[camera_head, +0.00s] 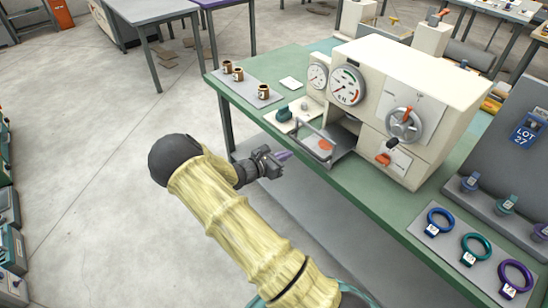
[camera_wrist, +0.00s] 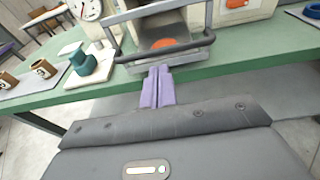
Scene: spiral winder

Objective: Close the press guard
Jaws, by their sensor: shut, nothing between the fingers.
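The press (camera_head: 410,100) is a cream box machine on the green bench. Its guard (camera_head: 300,137) is a grey frame with a dark bar handle, standing out in front of the press opening. In the wrist view the guard's bar (camera_wrist: 165,49) runs across just beyond my fingertips. An orange piece (camera_head: 325,145) shows inside the frame. My gripper (camera_head: 284,155) has purple fingers held together and empty, off the bench's front edge and close to the guard. In the wrist view my fingers (camera_wrist: 158,70) point at the guard's lower middle; I cannot tell whether they touch it.
The green bench (camera_head: 240,93) carries a mat with several small brown cups (camera_head: 238,74) left of the press. A teal-topped part (camera_wrist: 84,64) on a white plate stands left of the guard. Coloured rings (camera_head: 475,247) lie to the right. The floor before the bench is clear.

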